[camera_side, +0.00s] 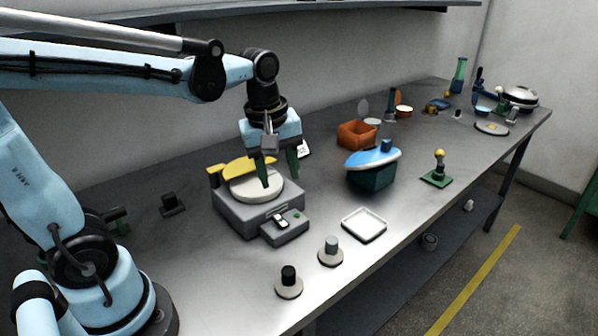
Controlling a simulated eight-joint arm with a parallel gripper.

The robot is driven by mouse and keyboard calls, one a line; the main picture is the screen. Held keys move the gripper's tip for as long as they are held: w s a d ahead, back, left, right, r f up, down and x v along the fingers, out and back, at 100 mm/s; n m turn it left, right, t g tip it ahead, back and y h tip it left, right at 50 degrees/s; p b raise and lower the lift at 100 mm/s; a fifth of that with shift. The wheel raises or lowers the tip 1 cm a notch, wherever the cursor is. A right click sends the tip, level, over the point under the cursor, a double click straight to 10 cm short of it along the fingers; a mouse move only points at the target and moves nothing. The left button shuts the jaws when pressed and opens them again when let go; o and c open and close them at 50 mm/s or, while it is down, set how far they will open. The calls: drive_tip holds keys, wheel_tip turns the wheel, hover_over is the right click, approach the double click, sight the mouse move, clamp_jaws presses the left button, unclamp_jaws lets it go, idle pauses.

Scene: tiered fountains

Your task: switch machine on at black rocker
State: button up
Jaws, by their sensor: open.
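A grey machine (240,215) stands on the metal table, with a pale round disc (256,187) and a yellow part (247,166) on top. A lower control box (287,232) juts from its front. A small black-and-white switch (281,220), which looks like the rocker, sits on top of that box beside a small green spot (296,215). Which way the rocker is tipped is too small to tell. My gripper (279,181) points down over the disc, behind and above the switch. Its green fingers are apart with nothing between them.
A white square tray (364,225) lies right of the control box. Two knobs on round bases, grey (331,252) and black (289,282), stand in front. A teal container with a blue lid (373,167) and an orange box (356,134) stand to the right.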

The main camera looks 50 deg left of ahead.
sight(284, 224)
drive_tip(key=shift+w+a+f+n+g, duration=0.2)
drive_tip(key=shift+f+n, duration=0.55)
drive_tip(key=shift+f, duration=1.3)
drive_tip(key=shift+w+a+f+n+g, duration=0.1)
drive_tip(key=shift+w+f+n+g, duration=0.45)
drive_tip(key=shift+f, duration=1.45)
drive_tip(key=shift+s+a+f+n+g, duration=0.15)
drive_tip(key=shift+f+n, duration=0.75)
drive_tip(key=shift+f, duration=1.15)
drive_tip(key=shift+d, duration=0.1)
drive_tip(key=shift+c, duration=0.3)
